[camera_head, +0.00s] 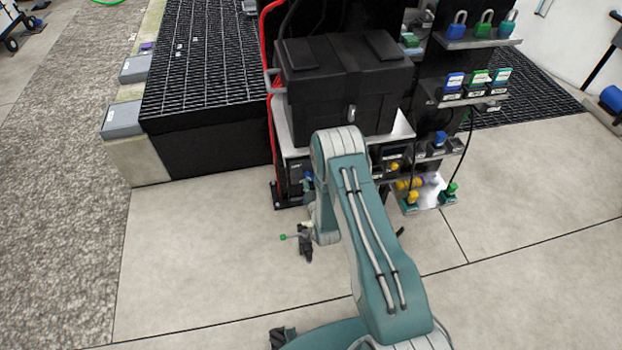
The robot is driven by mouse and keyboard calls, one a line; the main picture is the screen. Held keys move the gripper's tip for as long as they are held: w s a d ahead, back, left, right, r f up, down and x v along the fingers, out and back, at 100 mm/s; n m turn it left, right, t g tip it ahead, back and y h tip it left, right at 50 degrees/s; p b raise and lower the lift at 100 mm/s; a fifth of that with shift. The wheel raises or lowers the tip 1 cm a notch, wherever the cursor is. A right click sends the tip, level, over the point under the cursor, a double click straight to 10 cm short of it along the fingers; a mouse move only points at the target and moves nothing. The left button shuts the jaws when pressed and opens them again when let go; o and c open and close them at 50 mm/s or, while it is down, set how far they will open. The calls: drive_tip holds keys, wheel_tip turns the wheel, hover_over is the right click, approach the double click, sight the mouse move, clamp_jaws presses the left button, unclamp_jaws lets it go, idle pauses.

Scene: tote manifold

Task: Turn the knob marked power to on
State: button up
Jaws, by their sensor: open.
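My gripper (306,254) is small and dark in this view, at the end of my folded teal arm. It is open and points down over the floor, in front of the lower left of the control stand (297,152). I cannot see anything in it. No knob's marking is readable, so I cannot tell which one is power. A yellow knob (394,167) and a blue knob (440,137) show on the lower panels. A small blue part (308,176) shows just above my wrist. My arm hides part of the lower panel.
A black tote (345,85) sits on the stand. Padlocks (457,25) and labelled blocks (454,82) line shelves at right. A red hose (268,110) runs down the left side. A grated platform (205,70) stands at left. The front floor (200,260) is clear.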

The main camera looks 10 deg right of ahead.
drive_tip(key=shift+w, duration=0.4)
clamp_jaws()
